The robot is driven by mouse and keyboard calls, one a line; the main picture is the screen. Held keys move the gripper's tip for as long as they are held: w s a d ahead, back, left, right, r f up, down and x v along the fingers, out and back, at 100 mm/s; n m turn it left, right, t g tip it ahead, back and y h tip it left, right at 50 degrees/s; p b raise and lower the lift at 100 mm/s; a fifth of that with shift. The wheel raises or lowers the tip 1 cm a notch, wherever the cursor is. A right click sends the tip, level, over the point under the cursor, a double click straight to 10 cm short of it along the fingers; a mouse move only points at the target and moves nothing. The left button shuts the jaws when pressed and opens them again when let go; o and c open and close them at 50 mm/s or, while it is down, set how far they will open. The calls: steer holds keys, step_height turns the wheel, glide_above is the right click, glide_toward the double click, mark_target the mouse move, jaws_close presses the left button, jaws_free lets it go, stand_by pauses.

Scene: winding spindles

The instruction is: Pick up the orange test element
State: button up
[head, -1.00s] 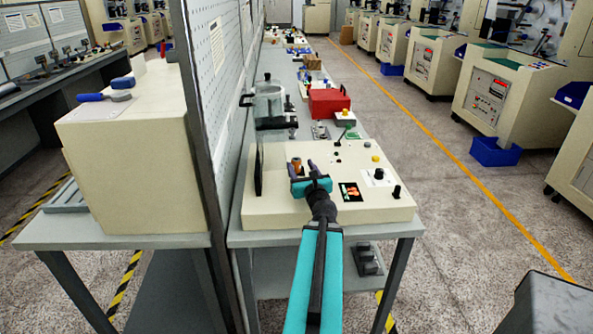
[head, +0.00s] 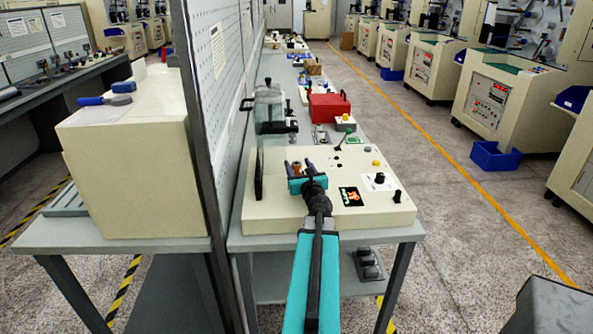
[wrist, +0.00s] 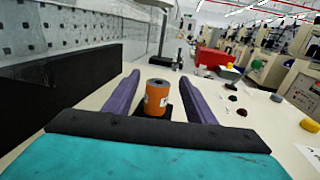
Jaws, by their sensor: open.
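The orange test element (wrist: 156,97) is a small upright cylinder with a pale label, standing at a dark mount on the cream test machine (head: 275,217). In the head view the element (head: 296,168) shows just past my gripper's teal body. My gripper (wrist: 160,90) is open, with one purple finger on each side of the element. In the wrist view gaps show between the element and both fingers. In the head view my gripper (head: 302,164) is low over the machine's top.
A black upright plate (head: 259,175) stands left of the gripper, in front of the pegboard wall (head: 207,90). Knobs, including a black one (head: 380,179), and a joystick (head: 341,143) are to the right. A red box (head: 328,107) and a clear-and-metal device (head: 268,108) stand behind.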

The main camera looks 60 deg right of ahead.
steer(key=shift+p+x, duration=0.95)
steer(key=shift+x, duration=1.65)
steer(key=shift+w+a, duration=0.1)
steer(key=shift+c, duration=0.4)
steer(key=c, duration=1)
